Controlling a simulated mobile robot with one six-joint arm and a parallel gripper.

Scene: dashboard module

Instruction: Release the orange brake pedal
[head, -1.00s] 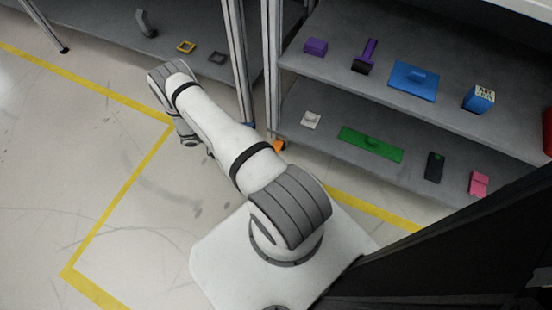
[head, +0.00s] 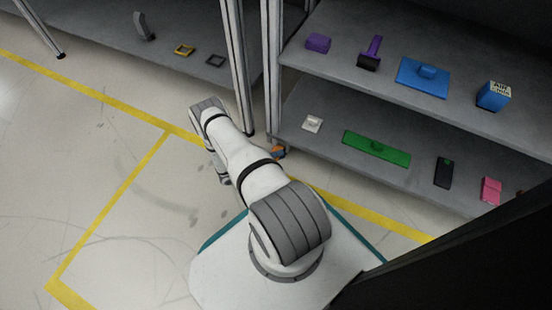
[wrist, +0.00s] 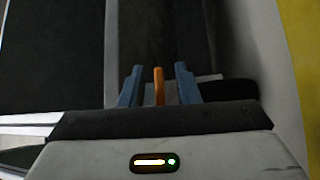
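The orange brake pedal (wrist: 159,88) shows in the wrist view as a narrow upright orange piece. My gripper (wrist: 157,70) has its two blue fingers on either side of it. A gap shows between the pedal and each finger, so the gripper is open around it. What the pedal is fixed to is hard to make out in the dark. In the head view a small orange piece (head: 278,150), likely the pedal, shows by the shelf post beside my arm, with a bit of blue at it. The rest of my gripper is hidden there.
The right shelf unit holds a green panel (head: 376,148), a blue block with a knob (head: 423,78), a purple box (head: 318,43) and other parts. A metal post (head: 271,70) stands close to the orange piece. Open floor with yellow lines lies left.

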